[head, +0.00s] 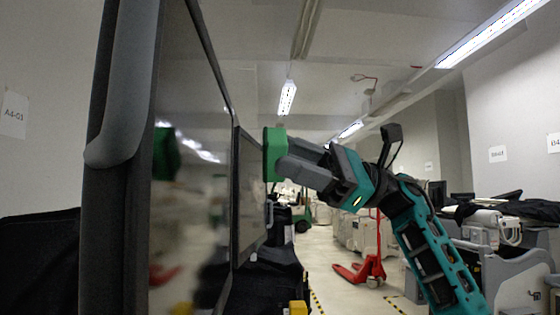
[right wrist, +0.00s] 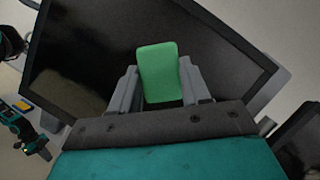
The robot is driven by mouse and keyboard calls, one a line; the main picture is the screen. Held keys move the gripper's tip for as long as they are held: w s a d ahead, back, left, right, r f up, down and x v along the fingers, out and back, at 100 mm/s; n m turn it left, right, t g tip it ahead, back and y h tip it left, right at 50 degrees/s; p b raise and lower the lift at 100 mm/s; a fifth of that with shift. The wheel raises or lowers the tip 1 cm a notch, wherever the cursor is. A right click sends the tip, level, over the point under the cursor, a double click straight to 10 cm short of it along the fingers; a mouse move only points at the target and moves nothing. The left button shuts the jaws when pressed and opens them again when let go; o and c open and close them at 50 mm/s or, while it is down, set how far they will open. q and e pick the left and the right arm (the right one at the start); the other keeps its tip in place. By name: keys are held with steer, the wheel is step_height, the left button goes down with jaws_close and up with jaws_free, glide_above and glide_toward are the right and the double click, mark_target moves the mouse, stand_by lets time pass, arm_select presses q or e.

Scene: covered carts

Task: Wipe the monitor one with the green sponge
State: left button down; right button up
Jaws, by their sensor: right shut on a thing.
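A large monitor (head: 190,170) with a dark glossy screen stands close at the left of the head view, seen at a steep angle. Its dark screen (right wrist: 85,60) fills much of the right wrist view. No readable label shows which monitor is number one. My right gripper (head: 284,158) is shut on the green sponge (head: 271,153), held upright between its fingers. The sponge (right wrist: 158,72) shows in front of the screen in the right wrist view. A green reflection shows in the screen, apart from the sponge, so they look separated.
A second monitor (head: 250,195) stands just beyond the first. Black-covered carts stand beneath and at right (head: 530,212). A red pallet jack (head: 368,268) stands on the aisle floor behind my right arm. The aisle's floor is partly clear.

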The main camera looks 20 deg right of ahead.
steer(key=shift+d, duration=0.1)
steer(key=d, duration=0.2)
steer(key=shift+s+d, duration=0.35)
steer(key=shift+s, duration=0.05)
